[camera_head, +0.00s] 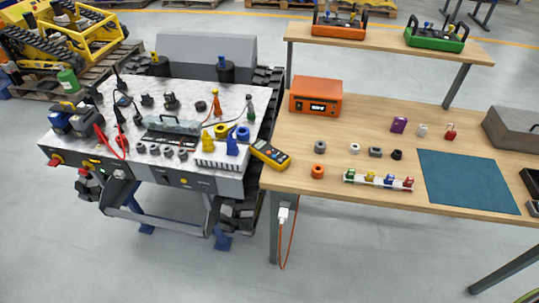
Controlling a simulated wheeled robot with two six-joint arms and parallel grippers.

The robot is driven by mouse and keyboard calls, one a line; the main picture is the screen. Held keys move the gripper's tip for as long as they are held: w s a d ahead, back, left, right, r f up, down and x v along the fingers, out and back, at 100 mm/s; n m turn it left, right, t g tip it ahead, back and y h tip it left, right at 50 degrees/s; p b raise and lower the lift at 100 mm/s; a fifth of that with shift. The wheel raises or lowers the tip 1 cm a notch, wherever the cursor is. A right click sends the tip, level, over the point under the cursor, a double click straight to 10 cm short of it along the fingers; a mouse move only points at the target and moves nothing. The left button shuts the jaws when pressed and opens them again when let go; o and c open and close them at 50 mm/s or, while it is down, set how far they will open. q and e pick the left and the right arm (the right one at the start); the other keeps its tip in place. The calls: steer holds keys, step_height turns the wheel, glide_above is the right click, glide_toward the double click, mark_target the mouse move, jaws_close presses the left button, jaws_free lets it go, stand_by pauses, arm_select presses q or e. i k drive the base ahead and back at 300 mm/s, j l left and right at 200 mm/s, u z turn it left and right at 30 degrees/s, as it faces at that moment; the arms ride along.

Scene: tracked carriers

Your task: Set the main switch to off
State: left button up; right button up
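The tracked carrier (200,172) stands at the left, with a speckled light top full of parts. A red knob on a yellow backing (55,161), which looks like the main switch, sits at the left end of its front panel. The knob is too small for me to tell its position. A second red part (84,171) and a yellow part (93,161) sit just right of it. Neither of my grippers is in view, and nothing covers the knob.
Black and blue battery-like blocks (84,122) and a red cable (104,139) lie above the knob. A wooden bench (300,178) stands right of the carrier, holding an orange box (316,96), a yellow multimeter (270,154) and a blue mat (467,181). The floor in front is clear.

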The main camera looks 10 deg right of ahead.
mark_target(54, 163)
steer(key=k+l+u, duration=0.1)
steer(key=u, duration=1.15)
steer(key=z, duration=0.25)
steer(key=i+j+z, duration=0.6)
steer(key=j+z, duration=0.25)
